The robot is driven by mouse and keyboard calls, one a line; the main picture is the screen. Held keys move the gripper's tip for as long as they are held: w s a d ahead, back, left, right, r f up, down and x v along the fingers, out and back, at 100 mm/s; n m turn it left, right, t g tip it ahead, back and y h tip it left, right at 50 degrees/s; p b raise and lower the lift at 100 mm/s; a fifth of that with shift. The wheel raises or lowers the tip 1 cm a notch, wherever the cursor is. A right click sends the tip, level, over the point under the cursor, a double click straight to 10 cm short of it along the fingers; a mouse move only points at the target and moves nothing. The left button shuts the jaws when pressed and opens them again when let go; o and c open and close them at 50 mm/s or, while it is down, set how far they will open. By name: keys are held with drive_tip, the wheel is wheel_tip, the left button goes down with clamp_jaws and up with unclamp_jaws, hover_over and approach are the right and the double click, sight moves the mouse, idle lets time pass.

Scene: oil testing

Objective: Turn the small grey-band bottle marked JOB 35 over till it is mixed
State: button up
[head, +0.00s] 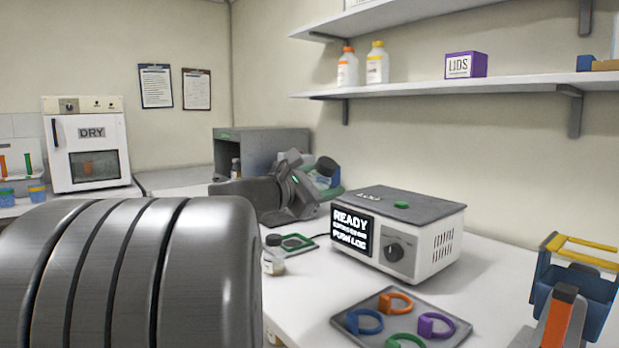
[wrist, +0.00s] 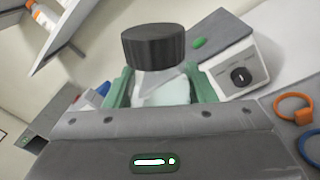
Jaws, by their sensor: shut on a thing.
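My gripper (head: 322,184) is above the bench at the back middle, partly hidden by its own wrist. In the wrist view its green fingers (wrist: 162,92) are shut on a small clear bottle (wrist: 162,88) with a ribbed black cap (wrist: 155,45) and pale contents. The bottle's lower part is hidden behind the gripper body. No band or JOB 35 mark can be read on it. In the head view the dark cap (head: 328,166) shows just past the gripper, and the bottle looks held clear of the bench.
Another small dark-capped bottle (head: 273,257) stands on the bench beside a green-marked pad (head: 297,242). A white instrument (head: 398,235) reads READY. A tray (head: 458,340) holds coloured rings. A grey open-fronted box (head: 285,141) stands behind, and a shelf (head: 430,89) overhangs the bench.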

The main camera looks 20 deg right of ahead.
drive_tip(key=shift+r+n+p, duration=0.25)
drive_tip(key=shift+n+p, duration=0.15)
drive_tip(key=shift+p, duration=0.25)
drive_tip(key=n+p, duration=0.2)
drive_tip(key=shift+r+p, duration=0.15)
drive_tip(key=shift+p, duration=0.25)
drive_tip(key=n+p, duration=0.2)
drive_tip(key=shift+n, duration=0.3)
drive_tip(key=shift+f+n+p, duration=0.35)
drive_tip(key=shift+n+p, duration=0.25)
drive_tip(key=shift+n, duration=0.1)
